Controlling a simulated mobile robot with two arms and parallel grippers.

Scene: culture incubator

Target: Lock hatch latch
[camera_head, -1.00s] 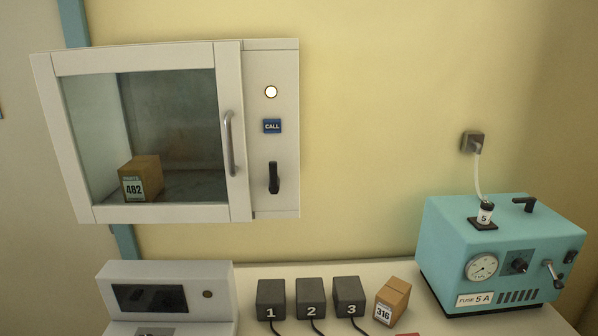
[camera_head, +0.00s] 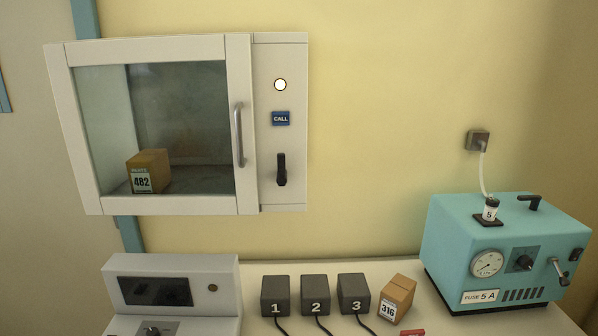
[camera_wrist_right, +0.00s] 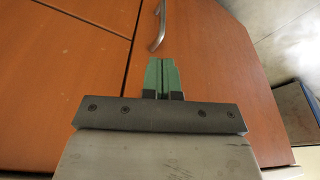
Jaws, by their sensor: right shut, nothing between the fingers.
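The wall hatch has a white-framed glass door (camera_head: 240,190) with a vertical grey handle (camera_head: 238,135), and the door sits shut against its frame. The black hatch latch (camera_head: 281,170) is on the white panel to the right of the door, its lever standing vertical. Inside the hatch is a brown box labelled 482 (camera_head: 148,172). My right gripper (camera_wrist_right: 162,62) shows in the right wrist view, with green fingers together and empty. It is in front of orange-brown cabinet doors, away from the hatch. My left gripper is not in view.
Below stands a counter with a white device (camera_head: 215,285), several black numbered blocks, a box labelled 316 (camera_head: 396,297) and a teal machine (camera_head: 475,235). A cabinet handle (camera_wrist_right: 158,25) is near my right gripper.

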